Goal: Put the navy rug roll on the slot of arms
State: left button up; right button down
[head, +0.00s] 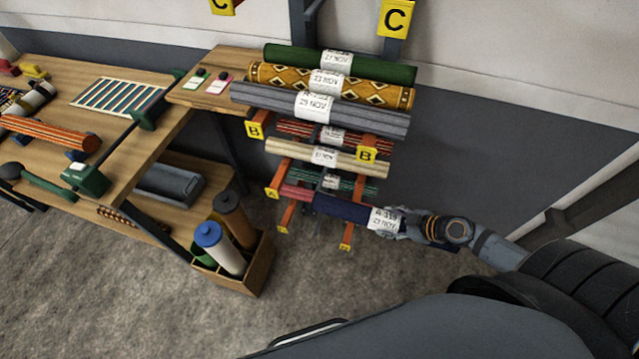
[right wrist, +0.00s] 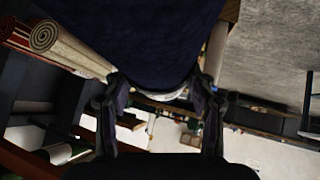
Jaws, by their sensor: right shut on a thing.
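The navy rug roll (head: 340,207) has a white tag (head: 384,219) and lies slantwise at the low front of the rug rack. My right gripper (head: 408,224) is shut on it near the tag, toward its right end. In the right wrist view the navy roll (right wrist: 130,35) fills the top, between the fingers of my right gripper (right wrist: 160,92). The roll's left part overlaps the lowest orange arms (head: 347,234), marked A; I cannot tell whether it rests on them. A red roll (head: 296,190) shows beside its left end. My left gripper is out of view.
Higher arms hold cream (head: 285,150), grey (head: 260,95), ochre patterned (head: 285,78) and green (head: 385,74) rolls. A wooden bin (head: 257,270) with upright rolls stands left of the rack. A workbench (head: 60,75) fills the left. Floor before the rack is clear.

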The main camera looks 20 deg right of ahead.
jog(key=w+a+b, duration=0.3)
jog(key=w+a, duration=0.4)
jog(key=w, duration=0.3)
jog(key=w+a+f+b, duration=0.1)
jog(key=w+a+b, duration=0.3)
jog(key=w+a, duration=0.3)
jog(key=w, duration=0.4)
jog(key=shift+a, duration=0.15)
jog(key=shift+c, duration=2)
grip_release()
jog(key=shift+f, duration=0.2)
